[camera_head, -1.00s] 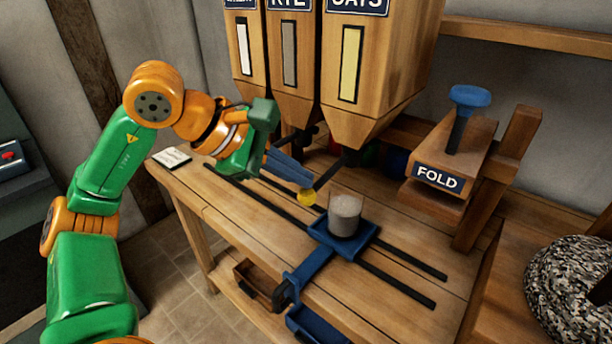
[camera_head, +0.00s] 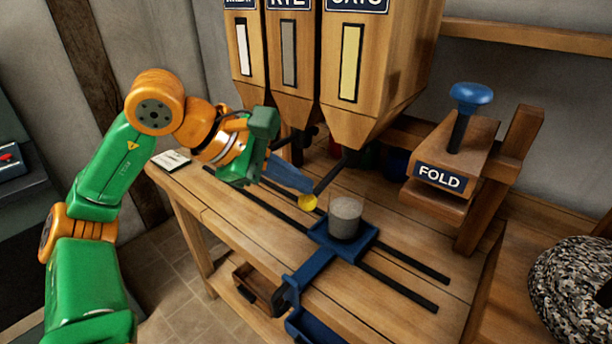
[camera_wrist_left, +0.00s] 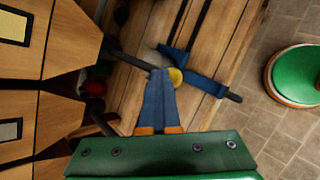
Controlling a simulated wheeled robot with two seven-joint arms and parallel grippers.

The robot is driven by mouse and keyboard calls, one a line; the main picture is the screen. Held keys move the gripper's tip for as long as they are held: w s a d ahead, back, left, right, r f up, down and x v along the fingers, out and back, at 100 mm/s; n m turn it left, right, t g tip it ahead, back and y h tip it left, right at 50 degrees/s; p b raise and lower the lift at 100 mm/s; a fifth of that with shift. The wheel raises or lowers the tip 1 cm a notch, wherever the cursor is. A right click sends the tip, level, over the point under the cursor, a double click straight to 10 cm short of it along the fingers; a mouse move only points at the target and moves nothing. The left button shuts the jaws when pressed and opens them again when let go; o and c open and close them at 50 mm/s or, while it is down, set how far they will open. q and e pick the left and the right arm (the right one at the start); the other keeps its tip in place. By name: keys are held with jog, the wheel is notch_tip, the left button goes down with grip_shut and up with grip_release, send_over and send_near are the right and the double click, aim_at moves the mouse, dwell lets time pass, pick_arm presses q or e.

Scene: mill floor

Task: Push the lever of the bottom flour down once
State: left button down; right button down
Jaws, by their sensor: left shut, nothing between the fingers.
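Three wooden flour hoppers hang over the bench. The nearest, labelled OATS (camera_head: 368,68), has a dark lever (camera_head: 333,172) slanting down from its spout to a yellow knob (camera_head: 308,201). My left gripper (camera_head: 308,188) has its blue fingers shut and empty, with the tips right at the knob; contact cannot be told for sure. In the left wrist view the fingertips (camera_wrist_left: 160,74) overlap the edge of the yellow knob (camera_wrist_left: 176,77). A clear cup (camera_head: 346,216) with grey contents stands on a blue sliding tray (camera_head: 325,240), right of the knob. My right gripper is out of view.
The RYE hopper (camera_head: 289,62) and another hopper (camera_head: 243,55) stand left of OATS. Two dark rails (camera_head: 395,288) run along the bench (camera_head: 235,220). A FOLD press (camera_head: 440,176) with a blue knob stands at the right, near a speckled round object (camera_head: 577,290).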

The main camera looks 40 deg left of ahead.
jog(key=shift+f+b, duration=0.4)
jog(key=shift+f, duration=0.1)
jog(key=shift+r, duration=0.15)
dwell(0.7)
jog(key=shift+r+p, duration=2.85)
jog(key=shift+p, duration=0.15)
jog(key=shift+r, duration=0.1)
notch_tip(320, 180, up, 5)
jog(key=p, duration=0.5)
